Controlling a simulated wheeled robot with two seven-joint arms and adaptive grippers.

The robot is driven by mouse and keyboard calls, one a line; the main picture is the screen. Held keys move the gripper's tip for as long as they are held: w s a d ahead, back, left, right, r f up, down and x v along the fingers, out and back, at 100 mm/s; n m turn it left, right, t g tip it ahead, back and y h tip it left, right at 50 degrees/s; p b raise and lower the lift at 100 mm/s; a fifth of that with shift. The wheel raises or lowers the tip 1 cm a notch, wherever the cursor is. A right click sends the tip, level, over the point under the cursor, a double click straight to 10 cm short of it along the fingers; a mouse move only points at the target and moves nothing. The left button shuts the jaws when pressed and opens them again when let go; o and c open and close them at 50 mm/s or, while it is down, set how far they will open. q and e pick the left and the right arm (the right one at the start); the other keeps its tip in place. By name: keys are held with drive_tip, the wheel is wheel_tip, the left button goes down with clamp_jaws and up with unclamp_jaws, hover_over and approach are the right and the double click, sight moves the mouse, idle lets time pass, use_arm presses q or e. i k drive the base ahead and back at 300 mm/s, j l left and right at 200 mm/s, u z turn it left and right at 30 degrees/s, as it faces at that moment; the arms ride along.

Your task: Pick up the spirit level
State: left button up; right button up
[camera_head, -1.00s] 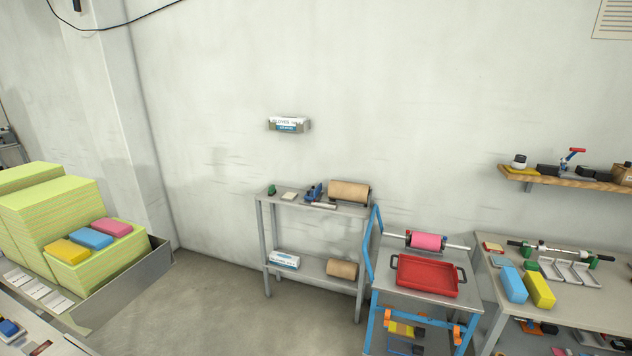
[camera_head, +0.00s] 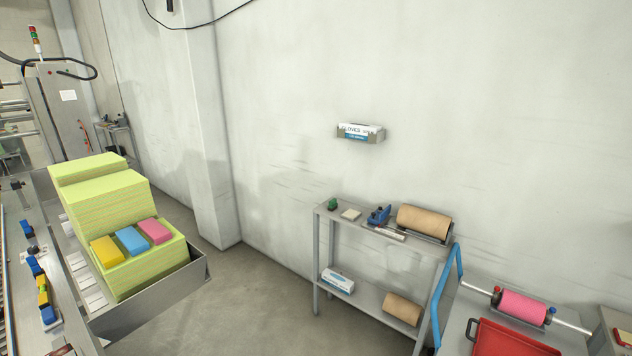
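I cannot pick out a spirit level for certain in the head view. A small pale bar (camera_head: 390,234) lies at the front edge of the grey shelf unit's top, beside a blue tool (camera_head: 378,215); it is too small to tell what it is. Neither of my grippers is in view.
The grey shelf unit (camera_head: 317,255) stands against the wall, with a brown roll (camera_head: 424,222) on top. A cart with a red tray (camera_head: 508,340) is at lower right. Stacked green sheets (camera_head: 105,210) sit in a metal bin at left. Bare floor (camera_head: 245,305) lies between.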

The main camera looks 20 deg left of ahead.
sight(45, 298)
drive_tip(key=i+u, duration=0.3)
drive_tip(key=u, duration=0.15)
drive_tip(key=i+u, duration=0.6)
drive_tip(key=u, duration=0.25)
drive_tip(key=i+l+u, duration=0.15)
drive_tip(key=u, duration=0.3)
drive_tip(key=i+l+u, duration=0.1)
drive_tip(key=u, duration=0.35)
drive_tip(key=i+l+u, duration=0.25)
drive_tip(key=u, duration=0.15)
drive_tip(key=i+l+u, duration=0.25)
drive_tip(key=u, duration=0.2)
drive_tip(key=i+l+u, duration=0.1)
drive_tip(key=l+u, duration=0.3)
drive_tip(key=i+l+u, duration=0.15)
drive_tip(key=u, duration=0.3)
drive_tip(key=l+u, duration=0.45)
drive_tip(key=i+l+u, duration=0.1)
drive_tip(key=l+u, duration=0.6)
drive_tip(key=l, duration=0.25)
drive_tip(key=l+u, duration=0.35)
drive_tip(key=l, duration=0.15)
